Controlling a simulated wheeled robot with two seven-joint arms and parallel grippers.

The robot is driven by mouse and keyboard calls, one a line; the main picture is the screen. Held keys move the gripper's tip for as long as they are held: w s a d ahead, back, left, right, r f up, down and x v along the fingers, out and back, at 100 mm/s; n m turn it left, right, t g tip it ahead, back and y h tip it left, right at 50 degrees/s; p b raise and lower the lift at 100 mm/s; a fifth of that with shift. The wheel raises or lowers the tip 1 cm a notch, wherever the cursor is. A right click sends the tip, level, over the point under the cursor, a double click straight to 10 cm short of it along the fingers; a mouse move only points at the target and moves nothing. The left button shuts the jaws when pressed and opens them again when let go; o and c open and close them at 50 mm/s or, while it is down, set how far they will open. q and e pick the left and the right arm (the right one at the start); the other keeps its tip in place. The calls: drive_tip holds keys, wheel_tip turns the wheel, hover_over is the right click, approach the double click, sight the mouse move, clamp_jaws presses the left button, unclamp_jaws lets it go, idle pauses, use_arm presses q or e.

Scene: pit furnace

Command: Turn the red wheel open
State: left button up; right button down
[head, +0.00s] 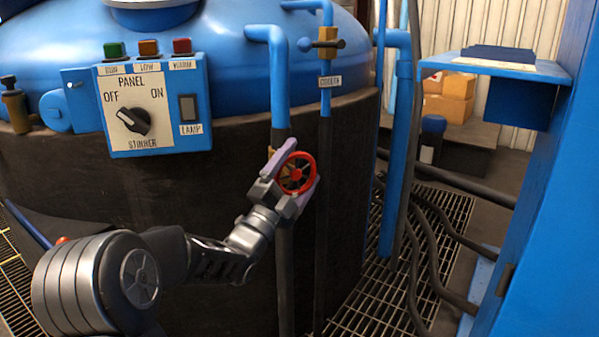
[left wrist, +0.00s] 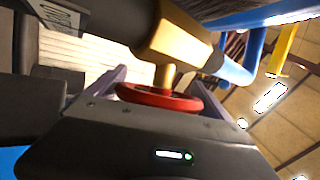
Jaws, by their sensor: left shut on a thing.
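The red wheel (head: 298,174) is a small spoked handwheel on a brass valve on the vertical blue pipe in front of the furnace. My left gripper (head: 294,180) is shut on the wheel, with one pale purple finger at its upper left and the other at its lower right. In the left wrist view the red wheel (left wrist: 160,98) sits between the two fingers, with its brass stem and valve body (left wrist: 180,38) beyond it. The gripper body hides the wheel's near part there. My right gripper is not in view.
A blue panel (head: 154,105) with a black knob and several buttons is at the left on the furnace. A second pipe with a brass valve (head: 327,43) runs beside the wheel's pipe. A blue cabinet (head: 540,220) stands at the right, and hoses cross the floor grating (head: 395,285).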

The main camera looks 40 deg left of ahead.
use_arm(q)
drive_tip(key=shift+n+t+y, duration=0.4)
drive_tip(key=shift+t, duration=0.1)
idle(0.4)
drive_tip(key=o, duration=1.1)
drive_tip(key=shift+f, duration=0.1)
